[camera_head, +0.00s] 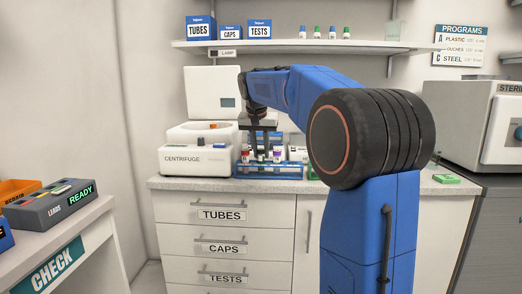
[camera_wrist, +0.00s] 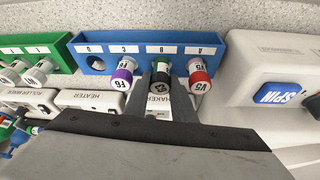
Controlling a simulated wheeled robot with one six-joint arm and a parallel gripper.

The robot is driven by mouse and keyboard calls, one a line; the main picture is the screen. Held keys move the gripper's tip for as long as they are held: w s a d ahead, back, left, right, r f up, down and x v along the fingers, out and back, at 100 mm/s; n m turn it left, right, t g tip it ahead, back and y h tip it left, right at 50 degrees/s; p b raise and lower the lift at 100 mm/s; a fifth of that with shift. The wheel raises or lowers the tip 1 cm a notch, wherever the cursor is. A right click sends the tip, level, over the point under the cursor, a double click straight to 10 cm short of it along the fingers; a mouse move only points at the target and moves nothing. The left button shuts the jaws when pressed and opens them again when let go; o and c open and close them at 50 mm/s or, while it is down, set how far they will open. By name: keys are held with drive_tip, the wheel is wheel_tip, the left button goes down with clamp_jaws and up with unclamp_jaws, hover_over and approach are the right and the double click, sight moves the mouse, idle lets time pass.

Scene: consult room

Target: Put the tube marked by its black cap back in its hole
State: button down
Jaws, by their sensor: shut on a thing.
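The tube lines up with the letter B of the blue rack (camera_wrist: 78,64). Its cap looks about level with its neighbours; its lower end is hidden, so I cannot tell how deep it sits. A purple-capped tube (camera_wrist: 122,72) stands at C and a red-capped tube (camera_wrist: 198,76) at A. The hole at D (camera_wrist: 97,62) is empty. In the head view my gripper (camera_head: 262,152) points down over the blue rack (camera_head: 285,172) on the counter.
A centrifuge (camera_head: 185,160) stands left of the rack, and its SPIN button (camera_wrist: 283,96) shows close by in the wrist view. A green rack (camera_wrist: 55,55) with white-capped tubes is beside the blue one. The shelf (camera_head: 330,45) hangs above my arm.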

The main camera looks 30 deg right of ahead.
drive_tip(key=c, duration=1.4)
unclamp_jaws()
drive_tip(key=v, duration=1.7)
drive_tip(key=shift+r, duration=0.15)
drive_tip(key=shift+s+a, duration=0.1)
drive_tip(key=shift+s, duration=0.05)
drive_tip(key=s+a+f+n+y, duration=0.1)
drive_tip(key=s+a+f, duration=0.3)
drive_tip(key=s+f, duration=0.7)
drive_tip(key=s+a+f+n+t+y, duration=0.1)
drive_tip(key=s+a+f+n, duration=0.3)
drive_tip(key=s+f, duration=0.8)
drive_tip(key=s+a+f+n+y, duration=0.1)
drive_tip(key=s+a+f+n, duration=0.2)
drive_tip(key=s+a+f, duration=0.3)
drive_tip(key=s+f, duration=0.5)
drive_tip(key=f, duration=0.6)
drive_tip(key=shift+s+t, duration=0.3)
drive_tip(key=shift+s, duration=0.1)
